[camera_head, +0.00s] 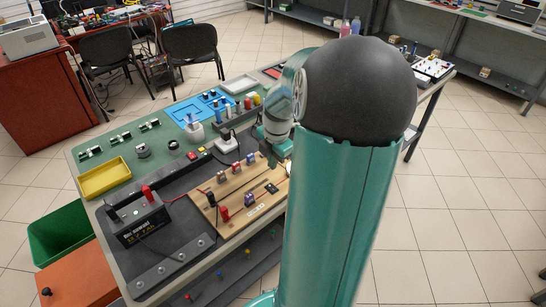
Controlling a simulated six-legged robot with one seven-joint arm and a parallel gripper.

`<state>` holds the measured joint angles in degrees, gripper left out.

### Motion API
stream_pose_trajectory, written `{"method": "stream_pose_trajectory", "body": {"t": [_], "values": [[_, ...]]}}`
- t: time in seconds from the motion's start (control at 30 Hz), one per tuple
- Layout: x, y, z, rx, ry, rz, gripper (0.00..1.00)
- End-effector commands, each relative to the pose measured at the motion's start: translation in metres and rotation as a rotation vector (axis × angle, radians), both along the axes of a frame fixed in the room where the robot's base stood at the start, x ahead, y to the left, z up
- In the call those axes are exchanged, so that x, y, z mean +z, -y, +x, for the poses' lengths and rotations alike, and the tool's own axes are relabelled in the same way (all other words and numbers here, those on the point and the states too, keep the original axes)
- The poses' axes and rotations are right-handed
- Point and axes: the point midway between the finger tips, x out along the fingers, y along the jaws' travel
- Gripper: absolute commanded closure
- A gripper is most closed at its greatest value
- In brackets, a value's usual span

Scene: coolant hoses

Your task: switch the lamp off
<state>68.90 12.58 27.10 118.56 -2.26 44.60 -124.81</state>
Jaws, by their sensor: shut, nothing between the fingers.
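A wooden circuit board (232,215) lies on the workbench with small blocks, wires and a red and a dark terminal post. A small dark part (271,188), possibly a switch, sits near its right edge. I cannot make out which part is the lamp, or whether it is lit. My gripper (271,159) is above the board's far right corner, partly hidden by my teal arm. It looks shut and empty. A dark battery box (137,219) with a red terminal stands left of the board.
A green bin (62,238) stands on the floor at left. Two black chairs (108,50) are behind.

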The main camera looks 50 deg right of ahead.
Motion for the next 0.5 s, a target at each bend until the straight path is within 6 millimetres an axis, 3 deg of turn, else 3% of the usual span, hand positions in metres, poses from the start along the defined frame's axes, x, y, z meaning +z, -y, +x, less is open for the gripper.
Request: {"method": "stream_pose_trajectory", "body": {"t": [0.3, 0.5], "values": [[-0.064, -0.001, 0.008, 0.002, -0.001, 0.005, 1.0], [-0.09, 0.0, 0.011, 0.0, -0.001, 0.002, 1.0]]}}
